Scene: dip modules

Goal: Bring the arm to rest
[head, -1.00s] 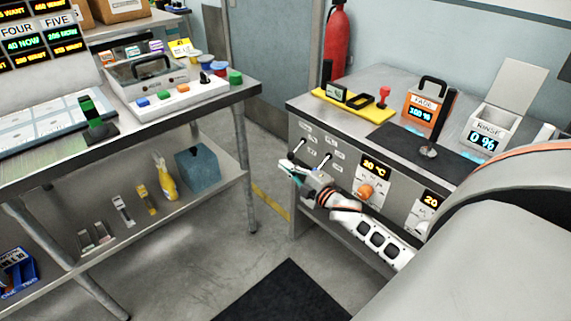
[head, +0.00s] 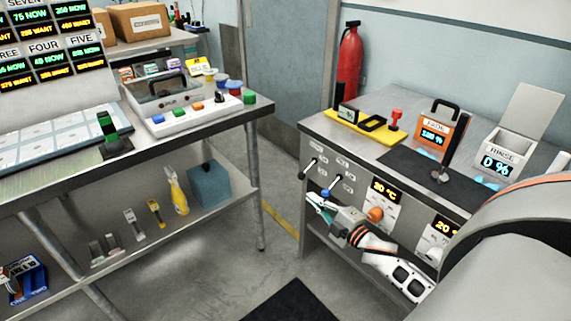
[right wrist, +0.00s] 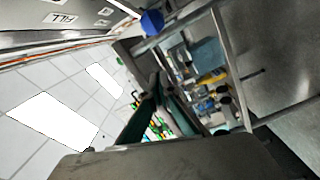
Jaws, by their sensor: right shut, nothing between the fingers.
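My right gripper (head: 318,204) is in front of the right bench's front panel, just below a lever with a blue knob (head: 326,192). Its fingers are shut with nothing between them. In the right wrist view its dark green fingers (right wrist: 158,100) point away from the camera, and the blue knob (right wrist: 152,22) shows beyond them, apart from the fingertips. My right arm reaches in from the lower right. My left gripper is in neither current view.
The right bench (head: 322,122) carries a yellow tray (head: 352,122), an orange box (head: 433,130) and a white rinse box (head: 502,150). Its panel has an orange knob (head: 375,214) and displays. A left table (head: 200,140) holds a white button box (head: 190,116).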

